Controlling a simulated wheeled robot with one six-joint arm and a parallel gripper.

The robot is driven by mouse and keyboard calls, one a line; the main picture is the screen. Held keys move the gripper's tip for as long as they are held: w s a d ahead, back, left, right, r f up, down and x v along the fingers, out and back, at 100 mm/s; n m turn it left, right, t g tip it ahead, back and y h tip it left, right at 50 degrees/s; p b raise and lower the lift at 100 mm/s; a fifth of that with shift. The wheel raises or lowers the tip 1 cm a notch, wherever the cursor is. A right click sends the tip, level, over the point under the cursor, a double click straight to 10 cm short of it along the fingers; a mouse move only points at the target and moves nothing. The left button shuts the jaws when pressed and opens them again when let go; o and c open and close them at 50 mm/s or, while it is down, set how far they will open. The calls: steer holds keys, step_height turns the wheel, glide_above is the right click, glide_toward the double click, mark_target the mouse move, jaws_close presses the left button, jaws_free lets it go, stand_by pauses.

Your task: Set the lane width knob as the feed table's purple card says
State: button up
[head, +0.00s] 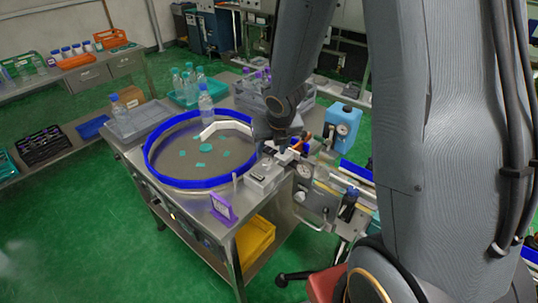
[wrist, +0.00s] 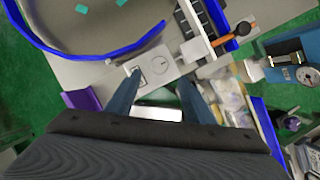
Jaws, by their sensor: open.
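The purple card (head: 222,209) stands upright at the near edge of the feed table (head: 176,184); its writing is too small to read. It also shows edge-on in the wrist view (wrist: 84,98). A grey control box (head: 264,180) sits on the table corner. In the wrist view the box (wrist: 160,67) carries a round dial and a small switch plate. I cannot tell which part is the lane width knob. My gripper (head: 281,152) is above and beside the box. In the wrist view my gripper (wrist: 160,84) is open, with nothing between its fingers.
A blue-rimmed round tray (head: 200,183) holds teal pieces and a bottle (head: 205,104) stands by its far rim. Green floor lies open at left.

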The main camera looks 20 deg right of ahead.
mark_target(268, 162)
steer(key=shift+b+x, duration=3.15)
steer(key=shift+x, duration=0.7)
steer(key=shift+w, duration=0.1)
steer(key=shift+c, duration=0.5)
steer(key=c, duration=0.9)
